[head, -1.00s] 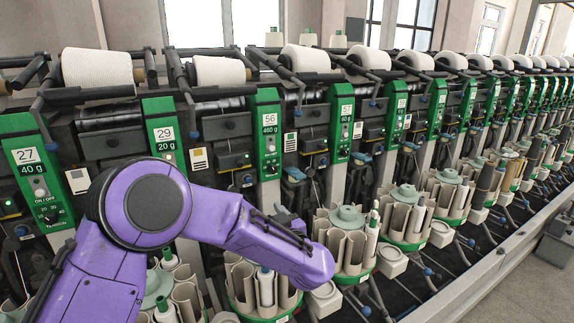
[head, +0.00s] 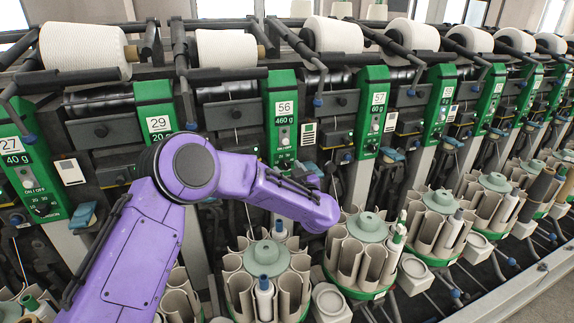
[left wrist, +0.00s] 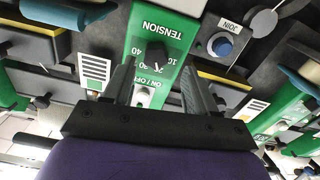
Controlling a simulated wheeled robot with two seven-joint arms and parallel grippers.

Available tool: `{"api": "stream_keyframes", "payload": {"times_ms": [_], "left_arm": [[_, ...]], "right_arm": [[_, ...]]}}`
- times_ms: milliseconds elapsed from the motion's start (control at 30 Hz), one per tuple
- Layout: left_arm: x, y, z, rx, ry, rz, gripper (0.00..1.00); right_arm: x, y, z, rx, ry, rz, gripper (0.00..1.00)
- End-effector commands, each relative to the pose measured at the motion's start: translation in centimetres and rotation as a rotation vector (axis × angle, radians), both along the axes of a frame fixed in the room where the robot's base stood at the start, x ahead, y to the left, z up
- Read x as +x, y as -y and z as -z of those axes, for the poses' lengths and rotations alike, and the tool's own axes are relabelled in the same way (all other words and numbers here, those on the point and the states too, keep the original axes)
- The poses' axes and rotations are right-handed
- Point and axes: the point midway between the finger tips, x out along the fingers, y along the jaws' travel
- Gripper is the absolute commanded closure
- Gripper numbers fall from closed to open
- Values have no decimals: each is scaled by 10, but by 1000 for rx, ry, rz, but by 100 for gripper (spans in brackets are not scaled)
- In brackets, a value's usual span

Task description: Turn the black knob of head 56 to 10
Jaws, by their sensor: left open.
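The green panel of head 56 (head: 283,112) stands upright near the middle of the head view, marked 56 and 460 g. My purple left arm reaches in front of its foot, and the panel's lower end is partly hidden. In the left wrist view a green TENSION panel (left wrist: 172,28) shows upside down. Its black knob (left wrist: 156,54) sits among the numbers 10 to 40; I cannot surely read its pointer. A pale ON/OFF switch (left wrist: 143,96) is nearby. My left gripper (left wrist: 160,68) is open and empty, its fingers on either side of the panel with the knob between them in the picture.
Neighbouring panels 29 (head: 157,124) and 57 (head: 375,105) flank head 56. White yarn cones (head: 333,35) lie along the top. Below are round bobbin magazines (head: 362,250) with upright tubes. A blue JOIN button (left wrist: 222,46) sits beside the TENSION panel.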

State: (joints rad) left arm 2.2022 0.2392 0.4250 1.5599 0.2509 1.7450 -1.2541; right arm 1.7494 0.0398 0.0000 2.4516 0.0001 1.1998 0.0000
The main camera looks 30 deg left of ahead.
Motion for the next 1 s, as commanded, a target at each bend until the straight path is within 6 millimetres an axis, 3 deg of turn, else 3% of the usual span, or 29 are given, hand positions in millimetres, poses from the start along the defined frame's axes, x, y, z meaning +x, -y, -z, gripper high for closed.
{"api": "stream_keyframes", "payload": {"times_ms": [133, 400, 567, 600, 1000], "left_arm": [[11, -12, 2, 0, -3, -3, 43], [12, -15, 2, 0, -2, -3, 43], [12, -15, 2, -1, -3, -4, 95], [12, -15, 2, -1, -3, -4, 99], [11, -15, 4, -35, 36, -3, 99]], "right_arm": [[1, 0, -4, 0, 2, 0, 100], [1, 0, -3, 0, 2, 0, 100], [1, 0, -3, 0, 2, 0, 100], [1, 0, -3, 0, 2, 0, 100], [1, 0, 1, 0, 2, 0, 100]]}}
